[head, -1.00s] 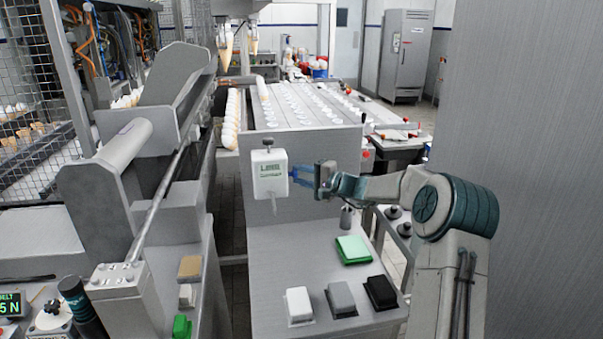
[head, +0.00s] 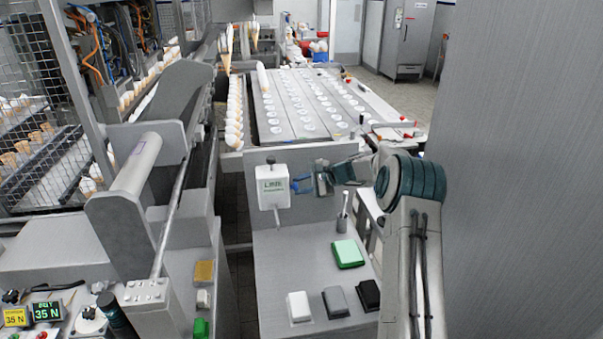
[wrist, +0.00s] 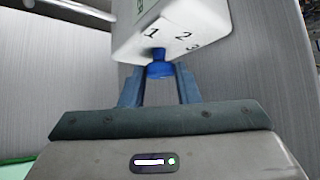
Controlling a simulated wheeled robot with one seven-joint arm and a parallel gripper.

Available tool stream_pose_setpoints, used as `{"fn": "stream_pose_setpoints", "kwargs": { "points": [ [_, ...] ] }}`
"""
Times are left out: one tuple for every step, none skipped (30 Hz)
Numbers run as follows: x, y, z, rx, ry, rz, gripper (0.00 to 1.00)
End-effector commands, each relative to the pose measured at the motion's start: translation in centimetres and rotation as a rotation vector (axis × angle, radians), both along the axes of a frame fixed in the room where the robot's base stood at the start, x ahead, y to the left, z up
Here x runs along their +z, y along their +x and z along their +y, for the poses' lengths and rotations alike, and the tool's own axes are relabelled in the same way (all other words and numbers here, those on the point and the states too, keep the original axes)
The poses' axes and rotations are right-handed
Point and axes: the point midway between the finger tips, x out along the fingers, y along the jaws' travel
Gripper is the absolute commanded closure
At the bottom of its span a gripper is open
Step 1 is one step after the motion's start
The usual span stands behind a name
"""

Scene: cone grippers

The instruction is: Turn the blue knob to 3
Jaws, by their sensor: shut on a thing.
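The blue knob (wrist: 159,69) sits on the underside of a white box (wrist: 190,22) marked 1, 2 and 3 in the wrist view. The knob's narrow upper part is near the 1; its exact setting is hard to tell. My gripper (wrist: 160,74) is shut on the knob, one blue finger on each side. In the head view the white box (head: 272,187) hangs on a grey upright panel, and my gripper (head: 298,185) reaches it from the right. The knob cannot be made out there.
Below the box, a grey worktop (head: 275,260) carries a green block (head: 348,254) and white, grey and black blocks. A grey wall (head: 520,170) is close on the right. Machinery fills the left.

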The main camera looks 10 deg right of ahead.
Motion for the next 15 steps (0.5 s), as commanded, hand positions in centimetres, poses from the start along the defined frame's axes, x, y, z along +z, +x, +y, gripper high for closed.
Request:
{"fn": "stream_pose_setpoints", "kwargs": {
  "points": [
    [0.67,0.06,0.09,0.003,-0.001,0.031,0.94],
    [0.64,0.08,0.09,0.003,0.000,0.049,0.94],
    [0.61,0.09,0.11,0.004,-0.001,0.071,0.94],
    [0.63,0.14,0.10,0.002,-0.001,0.087,0.94],
    [0.57,0.15,0.11,0.002,0.001,0.103,0.94],
    [0.53,0.16,0.09,0.003,0.000,0.122,0.94],
    [0.55,0.19,0.06,0.002,0.001,0.136,0.94],
    [0.51,0.20,0.06,0.001,0.000,0.148,0.94],
    [0.46,0.22,0.06,0.002,-0.001,0.163,0.94],
    [0.43,0.23,0.09,0.002,0.001,0.175,0.94],
    [0.41,0.23,0.11,0.003,0.001,0.184,0.94],
    [0.41,0.26,0.10,0.002,0.001,0.194,0.94],
    [0.40,0.28,0.09,0.001,0.002,0.202,0.94],
    [0.37,0.29,0.08,0.002,0.001,0.208,0.94],
    [0.31,0.27,0.07,0.002,0.001,0.217,0.94]
  ]
}}
